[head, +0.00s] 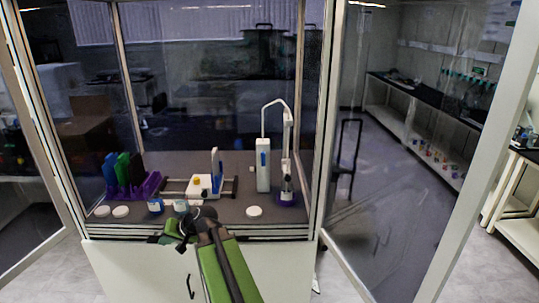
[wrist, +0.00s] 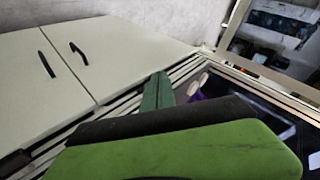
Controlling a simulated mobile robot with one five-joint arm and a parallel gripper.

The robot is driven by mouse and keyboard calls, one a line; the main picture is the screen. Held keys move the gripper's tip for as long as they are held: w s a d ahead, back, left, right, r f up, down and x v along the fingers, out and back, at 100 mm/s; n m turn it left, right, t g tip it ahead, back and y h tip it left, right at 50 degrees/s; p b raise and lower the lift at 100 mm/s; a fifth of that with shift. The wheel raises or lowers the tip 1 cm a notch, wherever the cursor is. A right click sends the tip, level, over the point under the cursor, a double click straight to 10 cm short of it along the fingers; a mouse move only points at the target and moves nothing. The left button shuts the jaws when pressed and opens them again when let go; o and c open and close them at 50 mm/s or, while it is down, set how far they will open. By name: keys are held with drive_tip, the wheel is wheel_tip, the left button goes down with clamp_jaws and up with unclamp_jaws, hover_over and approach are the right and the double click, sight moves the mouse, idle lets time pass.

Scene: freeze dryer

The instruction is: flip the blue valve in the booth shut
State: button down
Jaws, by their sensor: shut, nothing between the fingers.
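The booth (head: 290,232) stands ahead with its front open. My gripper (head: 184,228) is low at the booth's front edge, in front of the white device and apart from the blue piece. It is shut and empty. In the wrist view its dark green fingers (wrist: 157,92) point at the booth's edge; no blue valve shows there.
A blue-labelled jar (head: 155,206) and white discs (head: 254,211) line the front. A stand with a curved tube (head: 286,150) is at right. An open glass door (head: 400,190) extends to the right.

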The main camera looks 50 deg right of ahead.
drive_tip(key=s+d+r+m+t+h, duration=0.2)
drive_tip(key=d+r+m, duration=0.15)
drive_tip(key=d, duration=0.55)
drive_tip(key=s+d+r+m+t+h, duration=0.2)
drive_tip(key=s+d+r+m, duration=0.15)
drive_tip(key=d, duration=0.55)
drive_tip(key=s+d+r+m+t+h, duration=0.2)
drive_tip(key=d+r+m+h, duration=0.15)
drive_tip(key=d, duration=0.55)
drive_tip(key=s+d+r+m+h, duration=0.2)
drive_tip(key=s+d+m+h, duration=0.1)
drive_tip(key=s+d, duration=0.3)
drive_tip(key=s+d+r+m+g+h, duration=0.1)
drive_tip(key=s+d+r+m+h, duration=0.2)
drive_tip(key=s+d, duration=0.4)
drive_tip(key=d+m, duration=0.1)
drive_tip(key=d, duration=0.2)
drive_tip(key=shift+s, duration=0.25)
drive_tip(key=shift+d, duration=0.1)
